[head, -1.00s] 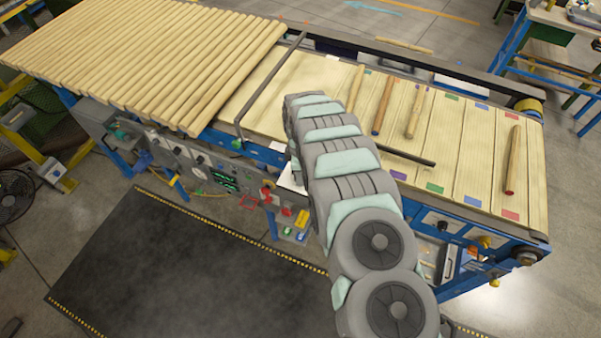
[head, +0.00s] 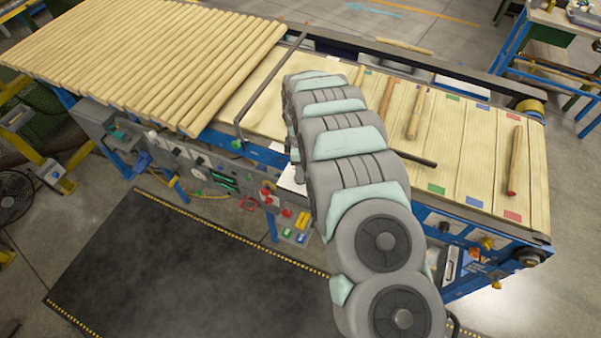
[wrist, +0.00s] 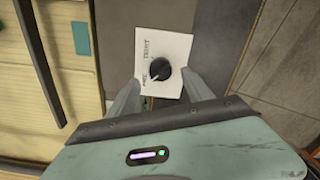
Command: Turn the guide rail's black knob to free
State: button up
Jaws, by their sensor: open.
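The black knob (wrist: 161,74) sits on a white plate (wrist: 176,45) with black lettering in the wrist view. One word reads like TIGHT; the other, left of the knob, is partly legible. A pale pointer mark on the knob points to the lower left. My gripper (wrist: 161,80) is open, with one finger on each side of the knob; I cannot tell whether either touches it. In the head view my arm hides the knob and gripper, and part of the white plate (head: 292,181) shows beside the arm.
A dark bar (wrist: 50,65) lies left of the plate in the wrist view.

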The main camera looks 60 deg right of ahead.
notch_tip(320, 180, up, 6)
jog(key=shift+r+p, duration=0.25)
jog(key=shift+p, duration=0.2)
dwell(0.4)
